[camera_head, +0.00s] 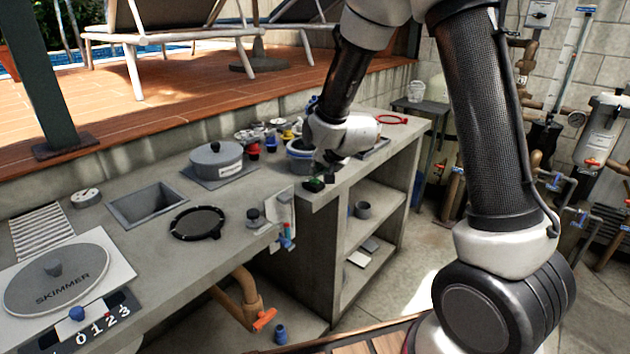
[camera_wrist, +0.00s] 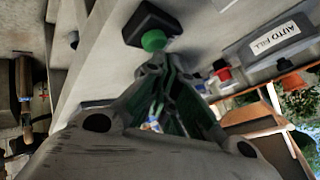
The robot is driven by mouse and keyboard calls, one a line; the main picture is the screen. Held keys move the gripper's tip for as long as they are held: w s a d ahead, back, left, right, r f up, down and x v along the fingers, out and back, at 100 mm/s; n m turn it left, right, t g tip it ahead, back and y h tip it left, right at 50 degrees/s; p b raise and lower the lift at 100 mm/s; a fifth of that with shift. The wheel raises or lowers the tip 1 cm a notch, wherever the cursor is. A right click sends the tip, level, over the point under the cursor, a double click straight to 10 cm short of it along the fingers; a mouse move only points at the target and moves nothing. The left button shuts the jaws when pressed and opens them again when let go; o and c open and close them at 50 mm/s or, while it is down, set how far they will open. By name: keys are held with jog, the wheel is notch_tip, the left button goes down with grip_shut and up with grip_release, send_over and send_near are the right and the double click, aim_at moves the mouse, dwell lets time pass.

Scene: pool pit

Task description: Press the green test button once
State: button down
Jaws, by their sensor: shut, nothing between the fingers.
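The green test button (camera_wrist: 153,40) sits on a small black box (camera_wrist: 150,18) in the wrist view. In the head view the green button (camera_head: 316,184) is near the front edge of the grey counter, partly beside the gripper. My gripper (camera_head: 327,168) points down at the counter by the button. In the wrist view my gripper (camera_wrist: 155,68) is shut and empty, its tips right next to the button. I cannot tell whether the tips touch it.
A grey lidded pot (camera_head: 216,158) and several small bottles and tubs stand left of and behind the gripper. A bluish tub (camera_head: 300,150) is close to the gripper. In the wrist view a grey part labelled AUTO FILL (camera_wrist: 275,35) lies to the right.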

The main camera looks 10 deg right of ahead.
aim_at(319, 182)
jog(key=shift+f, duration=0.5)
dwell(0.7)
jog(key=shift+r, duration=0.9)
notch_tip(319, 182, up, 2)
jog(key=shift+r, duration=0.2)
jog(key=shift+d+r, duration=0.15)
jog(key=shift+r, duration=1.15)
jog(key=shift+a, duration=0.2)
